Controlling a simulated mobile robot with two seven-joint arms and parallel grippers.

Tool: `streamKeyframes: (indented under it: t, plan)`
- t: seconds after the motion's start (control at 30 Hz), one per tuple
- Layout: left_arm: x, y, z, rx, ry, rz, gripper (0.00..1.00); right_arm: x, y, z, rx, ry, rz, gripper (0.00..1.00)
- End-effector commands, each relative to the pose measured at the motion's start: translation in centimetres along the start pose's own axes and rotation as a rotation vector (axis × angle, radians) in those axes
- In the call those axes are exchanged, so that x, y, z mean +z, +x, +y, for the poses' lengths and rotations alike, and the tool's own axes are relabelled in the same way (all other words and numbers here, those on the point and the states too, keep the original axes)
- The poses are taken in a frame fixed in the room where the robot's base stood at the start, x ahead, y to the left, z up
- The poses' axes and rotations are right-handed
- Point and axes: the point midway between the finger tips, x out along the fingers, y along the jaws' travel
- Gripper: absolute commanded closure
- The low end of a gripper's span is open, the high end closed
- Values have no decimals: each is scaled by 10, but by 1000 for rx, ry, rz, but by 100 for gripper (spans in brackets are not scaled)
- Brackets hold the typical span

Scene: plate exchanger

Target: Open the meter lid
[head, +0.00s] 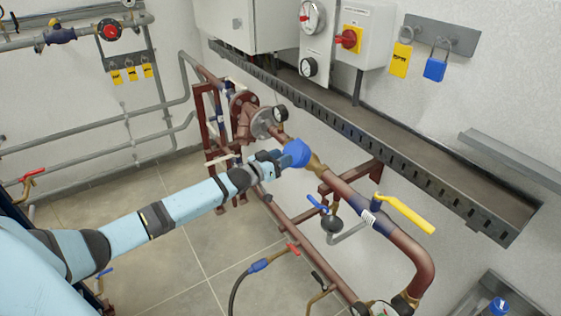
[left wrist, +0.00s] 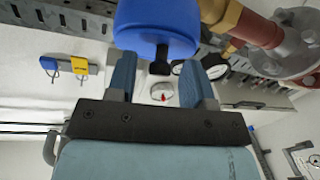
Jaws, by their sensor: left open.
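The water meter is on the brown pipe by the wall, with its blue lid (head: 297,151) over a brass body (head: 317,165). In the left wrist view the blue lid (left wrist: 155,27) is large at the top, with a small black tab (left wrist: 160,64) below it. The lid looks shut. My left gripper (head: 281,158) is at the lid, partly overlapping it. In the left wrist view its two fingers (left wrist: 161,68) are apart, one on each side of the black tab. I cannot tell whether they touch it. My right gripper is not in view.
A yellow valve handle (head: 403,213) and a blue one (head: 317,204) stand right of and below the meter. A pipe flange (head: 265,122) and gauge are just behind it. A slotted cable tray (head: 370,136) runs along the wall. The tiled floor at left is open.

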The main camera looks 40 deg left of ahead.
Motion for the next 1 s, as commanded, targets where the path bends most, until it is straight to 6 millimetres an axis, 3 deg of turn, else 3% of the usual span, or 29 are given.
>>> streamKeyframes:
  t: [0.2,0.4,1.0]
  plan:
    - [0,0,0,0,0,0,53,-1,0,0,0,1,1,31]
    - [0,0,0,0,0,0,99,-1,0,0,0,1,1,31]
    - [-3,1,1,1,-1,1,100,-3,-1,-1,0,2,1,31]
